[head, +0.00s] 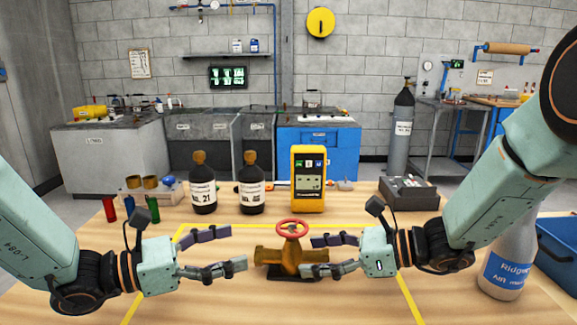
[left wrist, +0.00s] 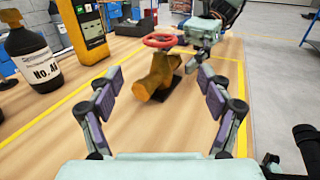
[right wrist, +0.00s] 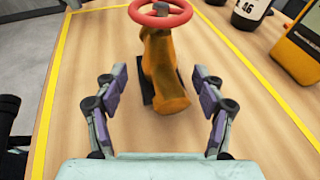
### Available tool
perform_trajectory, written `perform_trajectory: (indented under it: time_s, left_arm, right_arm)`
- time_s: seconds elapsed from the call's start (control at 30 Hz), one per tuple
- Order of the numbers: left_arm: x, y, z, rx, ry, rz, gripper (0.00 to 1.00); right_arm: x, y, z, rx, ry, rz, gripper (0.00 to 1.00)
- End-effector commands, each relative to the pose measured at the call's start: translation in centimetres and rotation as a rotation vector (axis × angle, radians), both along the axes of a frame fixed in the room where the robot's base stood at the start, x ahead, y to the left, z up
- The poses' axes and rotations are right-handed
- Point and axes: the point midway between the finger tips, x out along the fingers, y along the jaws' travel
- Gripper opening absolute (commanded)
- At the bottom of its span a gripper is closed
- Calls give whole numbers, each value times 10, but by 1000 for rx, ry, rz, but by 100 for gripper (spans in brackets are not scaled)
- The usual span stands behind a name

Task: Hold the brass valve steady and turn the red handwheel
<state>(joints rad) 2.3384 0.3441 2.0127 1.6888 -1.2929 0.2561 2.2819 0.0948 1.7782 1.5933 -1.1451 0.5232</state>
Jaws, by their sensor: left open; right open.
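The brass valve (head: 290,256) stands on a dark base on the wooden table, with the red handwheel (head: 291,227) on top. My left gripper (head: 238,249) is open, left of the valve and apart from it. In the left wrist view the valve body (left wrist: 157,77) and handwheel (left wrist: 160,41) lie ahead between the fingers. My right gripper (head: 308,255) is open at the valve's right side; in the head view its fingers overlap the valve's right end. In the right wrist view the valve body (right wrist: 162,75) and handwheel (right wrist: 160,14) lie ahead between the fingers; nothing is held.
Behind the valve stand two dark bottles (head: 203,190) and a yellow meter (head: 308,180). A grey-black box (head: 408,193) is at the back right, a spray bottle (head: 507,262) at the right. A vial rack (head: 140,190) is at the left. Yellow tape marks the table around the valve.

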Motion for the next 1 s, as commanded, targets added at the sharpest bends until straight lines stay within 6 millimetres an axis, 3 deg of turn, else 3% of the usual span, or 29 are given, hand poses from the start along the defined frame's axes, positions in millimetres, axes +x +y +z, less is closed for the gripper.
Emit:
perform_trajectory:
  time_s: [0.2,0.43,1.0]
  left_arm:
    - [0,0,0,0,0,0,79]
    - [0,0,0,0,0,0,79]
    - [0,0,0,0,0,0,79]
  right_arm:
    - [-10,-34,12,4,0,-3,70]
    - [-18,-60,20,3,-1,-2,70]
    - [-22,-68,22,-1,1,2,70]
